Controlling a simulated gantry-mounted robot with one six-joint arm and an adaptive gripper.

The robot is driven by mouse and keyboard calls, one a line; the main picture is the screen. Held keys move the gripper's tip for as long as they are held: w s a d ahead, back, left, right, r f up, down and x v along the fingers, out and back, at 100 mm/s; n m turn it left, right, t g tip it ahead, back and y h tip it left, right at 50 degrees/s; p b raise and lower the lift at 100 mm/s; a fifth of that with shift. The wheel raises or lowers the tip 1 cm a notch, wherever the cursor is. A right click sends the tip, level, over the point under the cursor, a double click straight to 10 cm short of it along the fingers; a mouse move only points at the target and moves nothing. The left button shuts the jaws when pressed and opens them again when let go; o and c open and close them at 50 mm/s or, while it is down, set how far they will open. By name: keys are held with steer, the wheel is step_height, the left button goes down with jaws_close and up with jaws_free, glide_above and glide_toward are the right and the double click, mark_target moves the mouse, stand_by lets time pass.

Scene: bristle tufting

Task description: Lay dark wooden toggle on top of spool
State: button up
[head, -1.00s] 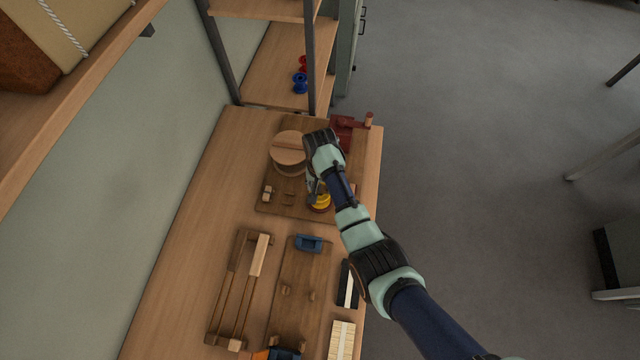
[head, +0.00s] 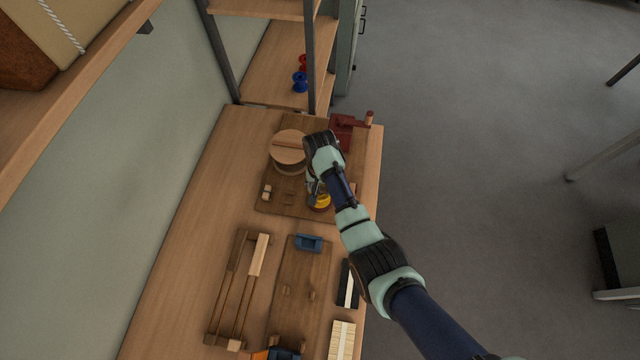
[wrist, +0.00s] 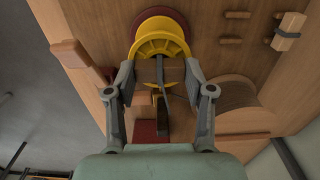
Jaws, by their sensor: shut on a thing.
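A yellow spool (head: 319,203) stands on the dark wooden board, partly hidden behind my arm in the head view. In the wrist view the yellow spool (wrist: 158,38) shows its wide rim, with a red disc behind it. My gripper (wrist: 158,76) is right at the spool, its fingers on either side of a dark brown piece (wrist: 147,71) that I take for the wooden toggle. The toggle overlaps the spool's near edge in that view; whether it touches the spool I cannot tell. In the head view my wrist hides the toggle.
A round wooden box (head: 288,146) stands behind on the board (head: 262,209). Small light blocks (head: 266,191) and dark pegs (head: 288,198) lie left of the spool. A red clamp-like tool (head: 343,128) is at the far right. A blue piece (head: 308,243) sits on the nearer board.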

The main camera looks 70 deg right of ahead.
steer(key=o, duration=0.9)
steer(key=shift+c, duration=0.2)
step_height(320, 180, up, 12)
